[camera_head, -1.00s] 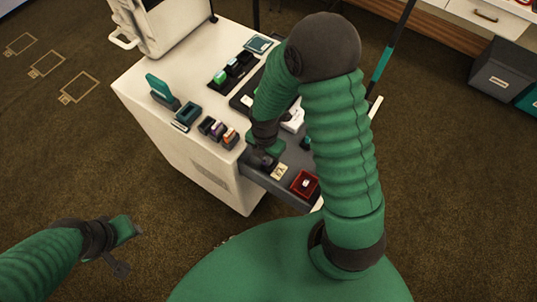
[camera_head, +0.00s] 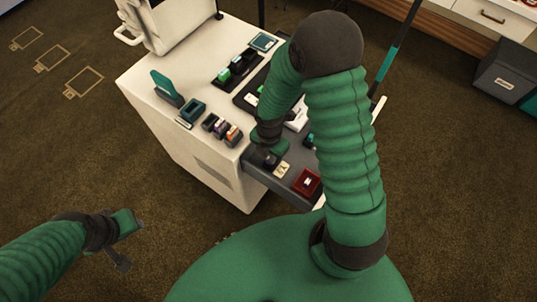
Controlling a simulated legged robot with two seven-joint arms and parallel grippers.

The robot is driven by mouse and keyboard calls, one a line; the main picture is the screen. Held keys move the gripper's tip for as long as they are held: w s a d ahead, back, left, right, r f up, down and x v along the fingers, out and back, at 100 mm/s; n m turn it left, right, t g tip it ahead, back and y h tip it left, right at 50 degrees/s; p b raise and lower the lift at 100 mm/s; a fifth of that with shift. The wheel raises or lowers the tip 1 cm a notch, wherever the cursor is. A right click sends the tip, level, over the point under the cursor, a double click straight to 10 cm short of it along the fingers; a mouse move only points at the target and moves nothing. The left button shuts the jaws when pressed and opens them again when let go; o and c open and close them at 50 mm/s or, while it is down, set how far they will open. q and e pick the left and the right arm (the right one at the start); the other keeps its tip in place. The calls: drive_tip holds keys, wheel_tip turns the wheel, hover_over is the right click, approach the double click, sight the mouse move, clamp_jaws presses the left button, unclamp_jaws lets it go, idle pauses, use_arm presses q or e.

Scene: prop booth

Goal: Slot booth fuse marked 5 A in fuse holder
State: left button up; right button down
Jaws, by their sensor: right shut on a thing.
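My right gripper (camera_head: 266,158) is low over the grey drawer-like shelf (camera_head: 258,178) at the cart's front. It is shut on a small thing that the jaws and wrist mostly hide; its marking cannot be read. A cream piece with dark marks (camera_head: 283,170) is just right of the gripper. A row of small dark blocks with purple and orange tops (camera_head: 221,128) stands on the cart top, up and left of the gripper. I cannot tell for sure which part is the fuse holder. My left gripper (camera_head: 130,244) is open and empty over the floor, away from the cart.
A red tray (camera_head: 307,190) with a small white thing sits on the shelf, right of the cream piece. A teal upright piece (camera_head: 163,86) and a teal box (camera_head: 193,107) stand on the white cart (camera_head: 150,72). A black rack (camera_head: 223,86) is farther back. My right arm hides the cart's right side.

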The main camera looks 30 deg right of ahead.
drive_tip(key=shift+d, duration=0.15)
drive_tip(key=shift+f, duration=0.25)
drive_tip(key=shift+f, duration=0.25)
drive_tip(key=shift+d+f, duration=0.1)
drive_tip(key=shift+f, duration=0.05)
idle(0.4)
drive_tip(key=shift+f, duration=0.25)
drive_tip(key=c, duration=1.3)
unclamp_jaws()
